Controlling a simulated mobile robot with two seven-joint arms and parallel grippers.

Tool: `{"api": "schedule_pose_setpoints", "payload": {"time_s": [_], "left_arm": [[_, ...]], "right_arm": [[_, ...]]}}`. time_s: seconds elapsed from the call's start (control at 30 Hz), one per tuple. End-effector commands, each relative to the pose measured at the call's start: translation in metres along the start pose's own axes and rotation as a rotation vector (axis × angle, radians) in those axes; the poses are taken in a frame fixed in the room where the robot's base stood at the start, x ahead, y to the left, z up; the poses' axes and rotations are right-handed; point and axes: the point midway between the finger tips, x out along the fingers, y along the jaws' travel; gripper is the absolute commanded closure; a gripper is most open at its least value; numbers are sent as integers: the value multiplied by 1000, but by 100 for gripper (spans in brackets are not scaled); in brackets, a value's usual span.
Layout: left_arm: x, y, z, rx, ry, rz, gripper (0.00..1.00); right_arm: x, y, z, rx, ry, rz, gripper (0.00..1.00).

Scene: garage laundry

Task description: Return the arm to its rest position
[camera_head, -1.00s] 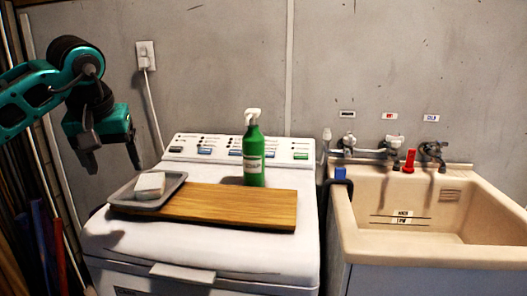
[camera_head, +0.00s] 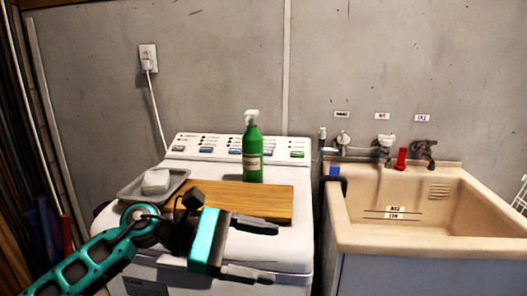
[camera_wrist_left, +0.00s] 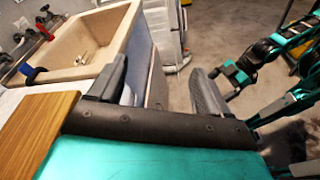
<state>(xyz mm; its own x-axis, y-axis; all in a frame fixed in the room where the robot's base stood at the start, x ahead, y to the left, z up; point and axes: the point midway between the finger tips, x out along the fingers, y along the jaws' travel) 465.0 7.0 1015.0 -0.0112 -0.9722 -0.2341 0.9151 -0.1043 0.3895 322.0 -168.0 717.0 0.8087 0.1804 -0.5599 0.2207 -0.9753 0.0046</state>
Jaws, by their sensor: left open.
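My left arm comes in from the lower left in the head view. Its teal and black gripper (camera_head: 262,250) is in front of the washer's top, with its fingers pointing right. The fingers are apart with nothing between them. In the left wrist view the two dark fingers (camera_wrist_left: 160,85) are also spread, and the floor and the sink's side show between them. My right gripper is not in the head view; teal arm parts of mine show at the right of the left wrist view.
A washer (camera_head: 290,258) carries a wooden board (camera_head: 262,202), a grey tray (camera_head: 178,184) with a white block (camera_head: 156,181), and a green spray bottle (camera_head: 252,152). A beige sink (camera_head: 375,238) with taps stands to the right. A wall outlet (camera_head: 148,56) has a cord.

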Motion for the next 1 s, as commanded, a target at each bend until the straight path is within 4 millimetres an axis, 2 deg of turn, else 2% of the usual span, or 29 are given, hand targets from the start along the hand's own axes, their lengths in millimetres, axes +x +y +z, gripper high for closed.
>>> {"api": "schedule_pose_setpoints", "payload": {"time_s": [0.03,0.1,0.17,0.27,0.37,0.47,0.57,0.67,0.7,0.73,0.8,0.9,1.0], "left_arm": [[8,-5,6,-169,-112,60,22],[11,-6,12,-407,-258,143,22],[8,-4,13,-617,-382,213,22],[-3,-2,2,-982,-590,321,22],[-20,-6,-23,-1353,-800,425,22],[-40,-20,-60,-1723,-1020,531,22],[-59,-49,-105,-2081,-1255,642,22],[-76,-96,-151,-2414,-1513,764,22],[-80,-118,-167,-2533,-1623,814,22],[-84,-135,-178,2463,1607,-805,22],[-90,-174,-199,2231,1521,-757,22],[-94,-220,-216,1982,1435,-710,22],[-96,-250,-224,1828,1384,-681,22]], "right_arm": [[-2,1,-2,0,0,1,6],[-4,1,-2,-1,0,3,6],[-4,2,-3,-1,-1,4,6],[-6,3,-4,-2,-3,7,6],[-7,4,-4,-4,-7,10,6],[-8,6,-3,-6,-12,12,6],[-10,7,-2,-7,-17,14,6],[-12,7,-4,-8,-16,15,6],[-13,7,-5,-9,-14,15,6],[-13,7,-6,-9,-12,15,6],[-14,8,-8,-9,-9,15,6],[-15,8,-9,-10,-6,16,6],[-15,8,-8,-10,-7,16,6]]}}
